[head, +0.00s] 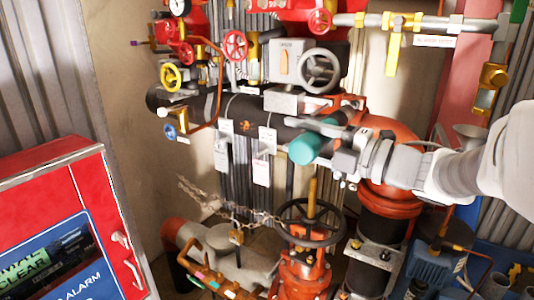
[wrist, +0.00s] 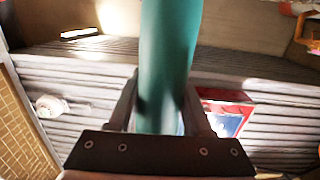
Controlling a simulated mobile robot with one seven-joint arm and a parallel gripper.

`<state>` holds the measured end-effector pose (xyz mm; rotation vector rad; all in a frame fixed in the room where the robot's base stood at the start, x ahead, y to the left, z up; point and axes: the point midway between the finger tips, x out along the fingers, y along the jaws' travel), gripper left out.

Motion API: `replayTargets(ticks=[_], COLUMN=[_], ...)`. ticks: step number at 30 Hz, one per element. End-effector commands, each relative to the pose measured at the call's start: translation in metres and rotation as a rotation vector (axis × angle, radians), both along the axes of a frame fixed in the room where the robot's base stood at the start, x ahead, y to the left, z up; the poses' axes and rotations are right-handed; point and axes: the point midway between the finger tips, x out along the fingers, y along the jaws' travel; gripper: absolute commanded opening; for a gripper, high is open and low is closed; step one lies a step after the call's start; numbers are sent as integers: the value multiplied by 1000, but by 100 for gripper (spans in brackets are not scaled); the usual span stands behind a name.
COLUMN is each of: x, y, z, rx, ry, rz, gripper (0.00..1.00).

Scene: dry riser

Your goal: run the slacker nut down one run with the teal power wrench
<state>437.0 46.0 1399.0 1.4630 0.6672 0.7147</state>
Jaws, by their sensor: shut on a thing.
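My gripper (head: 342,162) is shut on the teal power wrench (head: 312,147), in front of the dark horizontal pipe. In the wrist view the teal body (wrist: 168,50) runs upright between the two fingers (wrist: 160,95). A grey bar (head: 318,127) shows just above the wrench in the head view; I cannot tell if it is part of the wrench. The wrench's working end is not clear in either view. The nuts around the pipe joint are small and partly hidden by my gripper, and I cannot tell which is slacker.
A black handwheel (head: 310,218) on a red valve stands below the wrench. A chain with a padlock (head: 237,235) hangs at its left. White tags (head: 262,172) hang from the dark pipe (head: 245,112). A red alarm cabinet (head: 50,165) fills the lower left. Orange pipework (head: 397,140) is close behind my wrist.

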Motion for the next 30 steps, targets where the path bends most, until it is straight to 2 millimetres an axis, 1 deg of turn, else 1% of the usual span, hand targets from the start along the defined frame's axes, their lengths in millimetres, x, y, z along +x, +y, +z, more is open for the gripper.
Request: replayTargets(ticks=[1,4,17,30], x=[-1,-1,-1,30], y=[0,0,1,-22], z=[4,5,2,3], rx=[3,6,3,5], ry=[-8,-10,-12,-9], rz=[1,2,3,2], gripper=[0,0,0,0])
